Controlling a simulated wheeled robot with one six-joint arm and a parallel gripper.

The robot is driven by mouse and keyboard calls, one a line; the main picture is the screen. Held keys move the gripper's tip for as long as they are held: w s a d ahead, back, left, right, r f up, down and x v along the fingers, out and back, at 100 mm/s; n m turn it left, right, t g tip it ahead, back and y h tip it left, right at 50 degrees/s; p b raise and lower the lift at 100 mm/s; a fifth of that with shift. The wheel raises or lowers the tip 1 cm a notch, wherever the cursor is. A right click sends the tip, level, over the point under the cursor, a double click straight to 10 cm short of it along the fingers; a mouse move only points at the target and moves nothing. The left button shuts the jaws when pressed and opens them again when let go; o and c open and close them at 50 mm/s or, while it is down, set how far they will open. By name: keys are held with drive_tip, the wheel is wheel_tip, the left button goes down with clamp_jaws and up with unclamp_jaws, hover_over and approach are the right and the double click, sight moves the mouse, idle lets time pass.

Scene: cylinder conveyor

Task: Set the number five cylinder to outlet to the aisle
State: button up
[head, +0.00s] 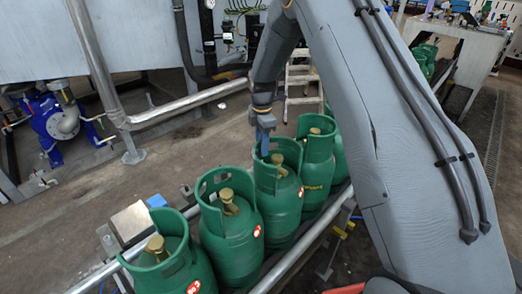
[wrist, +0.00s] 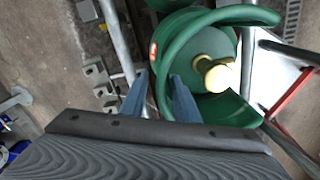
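Green gas cylinders with handle collars and brass valves stand in a row on the conveyor. The nearest (head: 172,268) has a red label that seems to read 3. Behind it are a second (head: 230,235), a third (head: 278,205) and a fourth (head: 317,165); their label numbers are too small to read, so I cannot tell which is number five. My gripper (head: 263,148) points down at the left side of the third cylinder's collar. In the wrist view my gripper (wrist: 158,85) has its blue fingers apart, with the green collar rim (wrist: 163,60) showing between and beyond them.
The conveyor's metal rail (head: 300,250) runs along the right of the row. A railing pipe (head: 190,103) and a blue pump (head: 58,125) stand at left. Another cylinder, partly hidden by my arm, follows behind the fourth. Open floor (head: 80,210) lies left of the conveyor.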

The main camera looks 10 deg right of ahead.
wheel_tip(320, 180, up, 6)
drive_tip(key=shift+f+b, duration=0.1)
drive_tip(key=shift+b, duration=0.4)
